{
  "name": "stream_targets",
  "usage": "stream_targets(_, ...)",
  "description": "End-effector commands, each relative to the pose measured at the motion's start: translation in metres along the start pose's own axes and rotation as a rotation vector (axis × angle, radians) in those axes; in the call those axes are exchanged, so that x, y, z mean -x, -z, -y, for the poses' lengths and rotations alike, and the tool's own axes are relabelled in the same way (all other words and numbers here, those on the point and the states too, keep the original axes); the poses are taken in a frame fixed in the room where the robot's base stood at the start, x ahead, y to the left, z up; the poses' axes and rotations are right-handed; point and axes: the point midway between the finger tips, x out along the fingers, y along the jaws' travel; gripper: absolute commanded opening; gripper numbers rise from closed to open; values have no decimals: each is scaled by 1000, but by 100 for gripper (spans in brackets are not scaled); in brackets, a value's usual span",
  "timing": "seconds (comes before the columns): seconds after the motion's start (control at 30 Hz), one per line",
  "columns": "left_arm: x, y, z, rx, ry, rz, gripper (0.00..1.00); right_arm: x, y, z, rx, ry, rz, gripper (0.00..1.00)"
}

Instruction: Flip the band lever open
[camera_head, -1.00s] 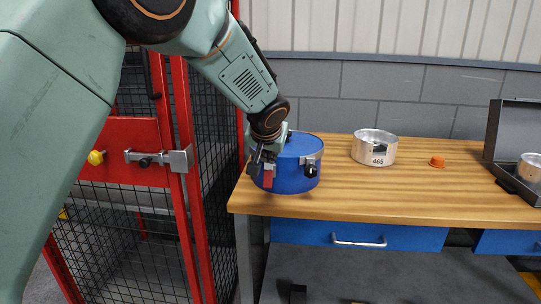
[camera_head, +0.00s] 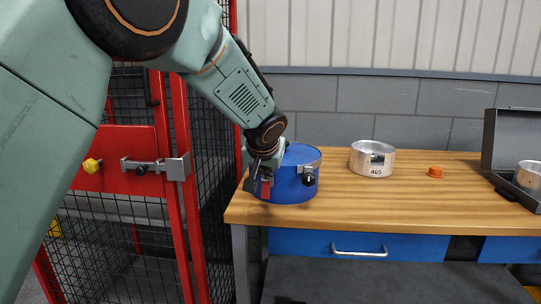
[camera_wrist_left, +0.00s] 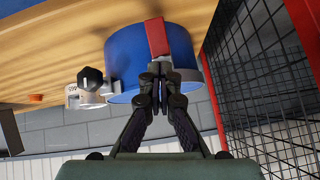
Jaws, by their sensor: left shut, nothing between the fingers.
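A blue round drum (camera_head: 297,190) with a metal band around its top stands at the left end of the workbench. A red lever (camera_head: 265,189) is on the band at its left front; it also shows in the left wrist view (camera_wrist_left: 157,38). A black knob on a clamp (camera_head: 308,180) sits on the drum's front right. My left gripper (camera_head: 257,184) is shut and empty right beside the red lever. In the left wrist view its fingertips (camera_wrist_left: 160,70) are close to the lever's end; I cannot tell if they touch. My right gripper is not in view.
The wooden workbench (camera_head: 400,208) carries a metal cylinder marked 465 (camera_head: 372,160), an orange cap (camera_head: 435,172) and an open dark case (camera_head: 510,150) at right. A red mesh fence (camera_head: 185,230) stands close on the left.

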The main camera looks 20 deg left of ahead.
Motion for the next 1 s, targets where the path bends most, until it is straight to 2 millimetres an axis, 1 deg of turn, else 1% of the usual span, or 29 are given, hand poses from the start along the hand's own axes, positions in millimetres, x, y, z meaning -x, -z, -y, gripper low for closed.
stream_targets(0.03,-1,-2,-1,0,0,-2,0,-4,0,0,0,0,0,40)
stream_targets(0.1,-2,-3,-1,-1,0,-2,0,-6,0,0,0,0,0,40)
stream_targets(0.4,-2,-4,-1,-1,0,-4,0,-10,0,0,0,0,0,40)
stream_targets(0.83,-1,-3,-1,0,0,-5,0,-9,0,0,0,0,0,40)
stream_targets(1.0,5,4,0,-1,-1,-5,0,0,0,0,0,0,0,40)
